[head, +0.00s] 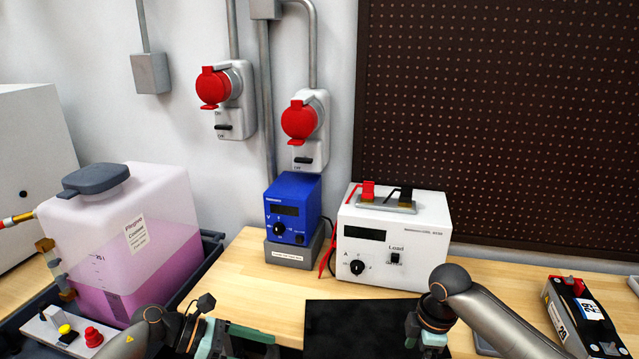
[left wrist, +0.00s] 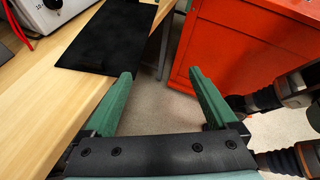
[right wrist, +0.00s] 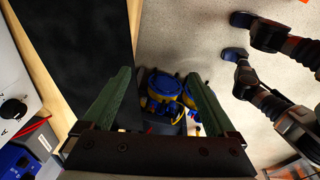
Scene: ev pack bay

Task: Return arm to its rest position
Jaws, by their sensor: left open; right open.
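My left arm comes in at the bottom left of the head view, and part of its green-fingered gripper (head: 250,340) shows at the bench's front edge. In the left wrist view the left gripper (left wrist: 165,90) is open, its two green fingers wide apart with nothing between them. My right arm reaches in from the lower right of the head view, its gripper (head: 428,345) partly cut off by the frame. In the right wrist view the right gripper (right wrist: 160,85) is open and empty, beside the black mat (right wrist: 75,45).
The wooden bench holds a white load tester (head: 390,240), a blue meter (head: 292,215), a black mat (head: 345,318) and a battery module (head: 582,315). A pink coolant tank (head: 120,235) stands left. A red cabinet (left wrist: 245,45) and blue-yellow items (right wrist: 165,90) are below bench level.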

